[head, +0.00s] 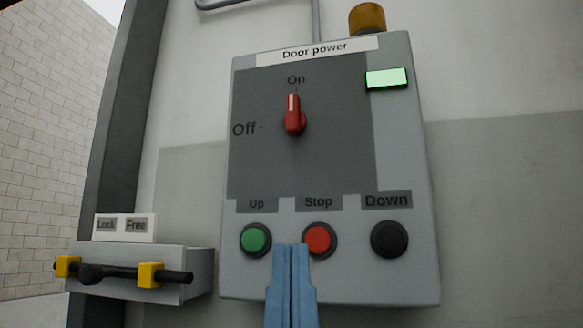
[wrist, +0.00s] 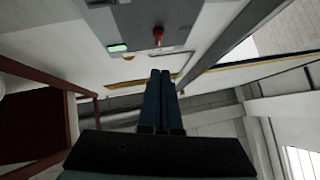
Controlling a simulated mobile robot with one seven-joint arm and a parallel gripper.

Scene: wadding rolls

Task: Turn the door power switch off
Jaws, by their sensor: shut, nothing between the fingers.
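The door power switch (head: 294,116) is a red rotary knob on a grey control box (head: 405,160). Its white mark points up at the "On" label, and "Off" is printed to its left. In the wrist view the red knob (wrist: 158,36) shows near the top. My gripper (head: 292,250) is shut and empty, its blue fingers pointing up. In the head view its tips appear below the knob, between the green Up button (head: 255,240) and the red Stop button (head: 319,239), overlapping the Stop button's left edge. My gripper (wrist: 162,73) also shows shut in the wrist view.
A black Down button (head: 389,239) sits at the box's lower right. A green lamp (head: 386,79) is lit at upper right, below an amber beacon (head: 367,18). A latch with a black bar (head: 135,274) and "Lock" and "Free" labels (head: 124,226) is at left.

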